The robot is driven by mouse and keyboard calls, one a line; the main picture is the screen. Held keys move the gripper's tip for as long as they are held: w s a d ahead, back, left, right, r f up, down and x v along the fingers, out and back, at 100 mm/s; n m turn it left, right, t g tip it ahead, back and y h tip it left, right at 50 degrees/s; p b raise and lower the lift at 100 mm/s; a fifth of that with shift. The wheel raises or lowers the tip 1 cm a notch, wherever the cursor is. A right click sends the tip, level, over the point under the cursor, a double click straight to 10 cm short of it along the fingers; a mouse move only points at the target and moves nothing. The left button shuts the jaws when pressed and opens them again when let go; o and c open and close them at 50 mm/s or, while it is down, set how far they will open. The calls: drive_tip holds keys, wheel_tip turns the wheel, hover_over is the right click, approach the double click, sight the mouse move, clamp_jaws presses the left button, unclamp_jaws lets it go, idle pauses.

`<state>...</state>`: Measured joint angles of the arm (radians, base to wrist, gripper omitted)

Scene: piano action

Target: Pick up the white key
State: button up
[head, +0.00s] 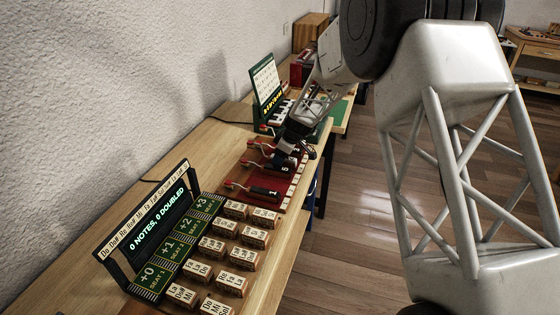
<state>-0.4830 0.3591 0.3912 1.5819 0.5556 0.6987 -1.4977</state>
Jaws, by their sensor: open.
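White keys show in two places in the head view. A short row of white and black keys (284,110) lies on the green stand with the upright chart. Small white pieces (295,189) line the right edge of the red tray (284,200); whether these are keys I cannot tell. My gripper (285,158) is open and low over the far part of the red tray, beside the dark numbered pieces. My gripper and arm hide part of the tray and stand. I cannot tell whether its fingers touch anything.
Wooden blocks with note labels (236,257) stand in rows at the near end of the bench. A dark display (156,218) reads "0 NOTES, 0 DOUBLED" beside a green numbered board (171,248). A wall bounds the left; open floor lies right.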

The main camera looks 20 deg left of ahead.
drive_tip(key=shift+a+f, duration=0.2)
drive_tip(key=shift+f, duration=0.25)
drive_tip(key=c, duration=1)
drive_tip(key=shift+c, duration=0.2)
drive_tip(key=shift+r, duration=0.15)
drive_tip(key=shift+r, duration=0.8)
drive_tip(key=shift+s+d+r, duration=0.1)
drive_tip(key=shift+r, duration=0.85)
drive_tip(key=s+d, duration=0.2)
drive_tip(key=s, duration=0.2)
drive_tip(key=s+d, duration=0.3)
drive_tip(key=s, duration=0.2)
drive_tip(key=s+d+r, duration=0.1)
drive_tip(key=s+d, duration=0.2)
drive_tip(key=s, duration=0.1)
drive_tip(key=shift+s+r, duration=0.1)
drive_tip(key=shift+s, duration=0.15)
